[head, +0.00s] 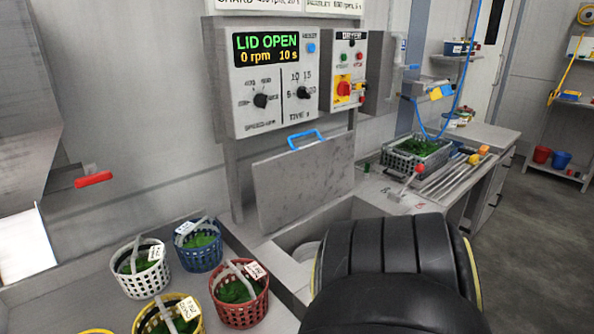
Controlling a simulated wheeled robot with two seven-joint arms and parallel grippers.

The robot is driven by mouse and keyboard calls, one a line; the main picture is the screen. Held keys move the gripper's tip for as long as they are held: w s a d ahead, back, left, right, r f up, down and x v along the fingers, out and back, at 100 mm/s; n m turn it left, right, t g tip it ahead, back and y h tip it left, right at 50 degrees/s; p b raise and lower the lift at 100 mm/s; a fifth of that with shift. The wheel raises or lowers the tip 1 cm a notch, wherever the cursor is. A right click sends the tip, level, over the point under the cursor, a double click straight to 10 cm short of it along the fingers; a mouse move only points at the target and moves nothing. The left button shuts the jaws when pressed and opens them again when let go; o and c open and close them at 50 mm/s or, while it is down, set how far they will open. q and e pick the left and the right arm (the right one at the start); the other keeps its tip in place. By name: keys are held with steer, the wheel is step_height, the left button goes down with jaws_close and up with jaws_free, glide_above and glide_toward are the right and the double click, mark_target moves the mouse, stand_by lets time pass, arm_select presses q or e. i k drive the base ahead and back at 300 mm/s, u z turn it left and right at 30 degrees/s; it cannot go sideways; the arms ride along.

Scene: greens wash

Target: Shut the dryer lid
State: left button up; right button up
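The dryer lid (304,185) is a flat grey panel standing upright, tilted back against the wall side, with a blue handle (306,139) on its top edge. Below it the dryer opening (300,247) is uncovered, partly hidden by a large black part of my own arm in the foreground. The control panel display (266,48) above reads LID OPEN, 0 rpm, 10 s. Neither of my grippers shows in the head view.
Several baskets of greens stand left of the dryer, including white (141,268), blue (198,246) and red (239,293) ones. A grey crate of greens (416,160) sits on the counter at right. A red handle (93,179) sticks out at left.

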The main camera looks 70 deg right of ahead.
mark_target(290, 184)
steer(key=i, duration=0.15)
steer(key=z, duration=2.6)
